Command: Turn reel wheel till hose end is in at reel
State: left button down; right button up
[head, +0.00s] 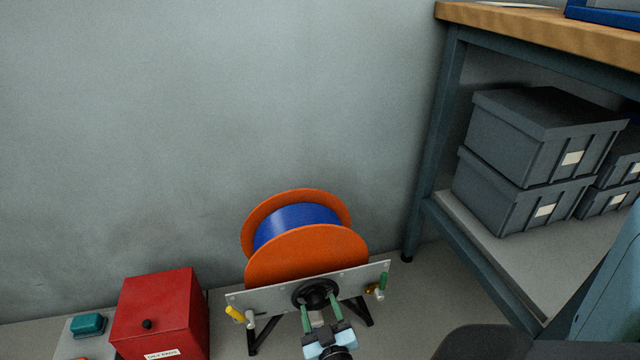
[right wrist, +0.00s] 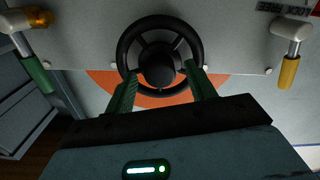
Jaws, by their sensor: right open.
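The hose reel has orange flanges (head: 306,256) and blue hose (head: 296,222) wound between them, low against the wall in the head view. Its black reel wheel (head: 316,290) sits on the front of a grey plate (head: 270,294). I cannot make out a loose hose end. My right gripper (head: 318,304) is at the wheel, with its green fingers apart. In the right wrist view the gripper (right wrist: 160,74) has one finger on each side of the wheel's hub (right wrist: 157,66), overlapping the lower rim; contact is unclear. My left gripper is not in view.
A yellow handle (head: 235,314) and a green handle (head: 382,280) flank the wheel on the plate. A red box (head: 160,312) stands to the left. A workbench (head: 540,28) with grey bins (head: 545,130) on its shelf stands at the right.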

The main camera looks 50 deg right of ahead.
jog(key=c, duration=1)
jog(key=shift+o, duration=0.2)
jog(key=m, duration=0.3)
jog(key=shift+r+m+p, duration=0.1)
jog(key=shift+m+p, duration=0.25)
jog(key=shift+m, duration=0.05)
jog(key=m, duration=0.9)
jog(key=shift+d, duration=0.1)
jog(key=shift+m+b, duration=0.55)
jog(key=shift+m, duration=1.95)
